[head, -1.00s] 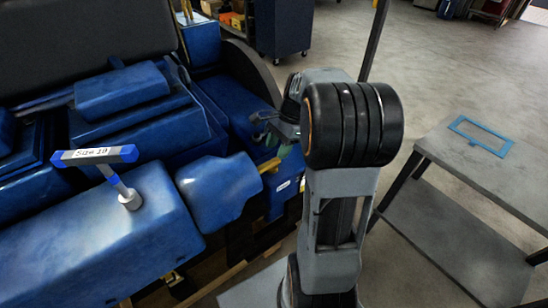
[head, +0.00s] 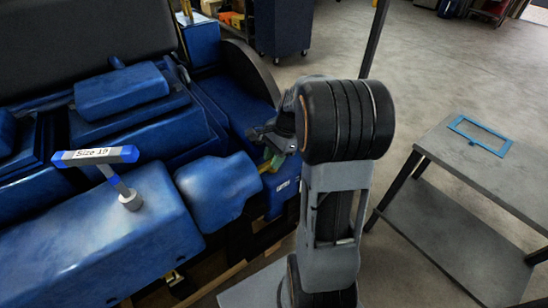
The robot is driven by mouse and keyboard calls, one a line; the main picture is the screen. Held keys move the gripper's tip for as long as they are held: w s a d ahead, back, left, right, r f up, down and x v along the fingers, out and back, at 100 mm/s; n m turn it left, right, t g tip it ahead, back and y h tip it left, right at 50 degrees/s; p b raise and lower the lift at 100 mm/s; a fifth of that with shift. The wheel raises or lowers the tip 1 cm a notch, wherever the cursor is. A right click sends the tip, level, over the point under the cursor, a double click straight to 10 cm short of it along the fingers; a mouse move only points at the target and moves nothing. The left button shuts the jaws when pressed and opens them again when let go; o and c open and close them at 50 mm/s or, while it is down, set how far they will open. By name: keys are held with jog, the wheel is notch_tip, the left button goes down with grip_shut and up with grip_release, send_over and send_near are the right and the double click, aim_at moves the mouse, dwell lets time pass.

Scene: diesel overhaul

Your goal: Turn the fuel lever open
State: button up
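A small yellow lever-like part (head: 265,167), probably the fuel lever, sticks out at the right end of the blue engine (head: 160,235), beside a rounded blue housing (head: 220,190). A small green patch shows next to it. My gripper (head: 262,138) is just above the yellow part, pointing left and down. It is small and dark here, and my wrist covers part of it. I cannot tell whether its fingers are apart or whether they touch the lever.
A T-handled tool labelled "Size 19" (head: 95,155) stands upright on the blue engine cover at left. A grey table (head: 500,185) with a blue rectangular frame (head: 480,136) on it stands at right. A dark blue cabinet (head: 282,28) is behind. Open floor lies at back right.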

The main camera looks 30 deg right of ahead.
grip_shut()
jog(key=shift+n, duration=0.4)
jog(key=n+g+p, duration=0.1)
jog(key=n, duration=0.2)
jog(key=shift+w+g, duration=0.1)
jog(key=shift+g, duration=0.2)
jog(key=n, duration=0.2)
jog(key=n+g+h+p, duration=0.1)
jog(key=n, duration=0.1)
jog(key=shift+a+f+n, duration=0.1)
jog(key=shift+a+n, duration=0.05)
jog(key=shift+n, duration=0.15)
jog(key=n+h, duration=0.1)
jog(key=n, duration=0.1)
jog(key=n+g+h+p, duration=0.1)
jog(key=n, duration=0.2)
jog(key=shift+w+a, duration=0.1)
jog(key=shift+a, duration=0.05)
jog(key=shift+a+f+n+g+h, duration=0.15)
jog(key=shift+n+h, duration=0.3)
jog(key=shift+n, duration=0.65)
jog(key=shift+d+r+n+g+h, duration=0.15)
jog(key=shift+n+h, duration=0.3)
jog(key=shift+n, duration=0.65)
jog(key=shift+a+f+n, duration=0.1)
jog(key=shift+n, duration=0.2)
